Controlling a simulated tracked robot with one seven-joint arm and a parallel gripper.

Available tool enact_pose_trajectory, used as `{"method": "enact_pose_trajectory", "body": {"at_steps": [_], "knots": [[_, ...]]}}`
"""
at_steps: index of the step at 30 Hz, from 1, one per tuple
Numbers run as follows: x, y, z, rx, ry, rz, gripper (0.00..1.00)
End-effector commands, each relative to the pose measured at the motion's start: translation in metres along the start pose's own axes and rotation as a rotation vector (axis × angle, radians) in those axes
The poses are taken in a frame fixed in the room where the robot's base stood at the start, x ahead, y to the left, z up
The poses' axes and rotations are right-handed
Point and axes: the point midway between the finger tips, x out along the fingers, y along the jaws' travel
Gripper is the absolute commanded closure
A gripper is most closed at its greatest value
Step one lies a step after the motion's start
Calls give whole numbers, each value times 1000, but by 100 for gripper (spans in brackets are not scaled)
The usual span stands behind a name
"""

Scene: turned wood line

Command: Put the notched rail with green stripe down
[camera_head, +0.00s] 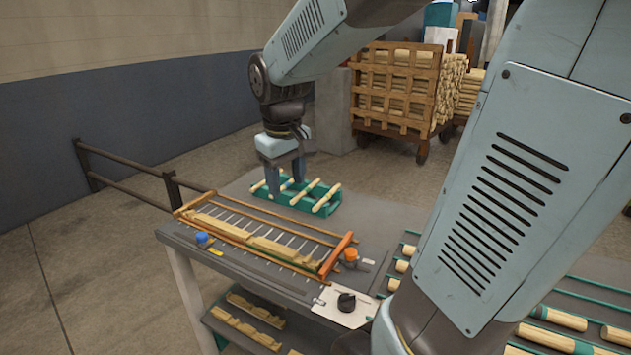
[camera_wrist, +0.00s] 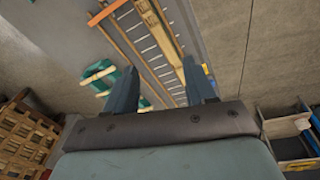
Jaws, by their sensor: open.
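The notched rail (camera_head: 270,246) is a long pale wooden piece lying in a wooden frame (camera_head: 262,208) on the grey table. A green stripe shows near its right end. In the wrist view a pale rail (camera_wrist: 172,45) with green along it lies below, beyond my fingertips. My gripper (camera_head: 286,185) is open, with its fingers apart and nothing between them. It hangs over the back of the table, behind the frame and by the green dowel tray (camera_head: 325,207). The wrist view also shows my open gripper (camera_wrist: 160,70), clear of the rail.
The green tray holds several pale dowels. A blue-capped item (camera_head: 202,238) and an orange-capped item (camera_head: 350,255) stand beside the frame. A black knob (camera_head: 346,301) sits on a white plate at the front. More notched pieces (camera_head: 254,308) lie on a lower shelf.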

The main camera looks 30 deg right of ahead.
Motion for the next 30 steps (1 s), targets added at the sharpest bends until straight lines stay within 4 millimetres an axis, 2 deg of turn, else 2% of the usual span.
{"method": "enact_pose_trajectory", "body": {"at_steps": [6,18,24,30], "knots": [[-26,-5,32,84,105,5,45],[-55,-16,87,233,288,-10,45],[-60,-18,103,275,343,-18,45],[-60,-19,107,288,355,-22,45]]}}
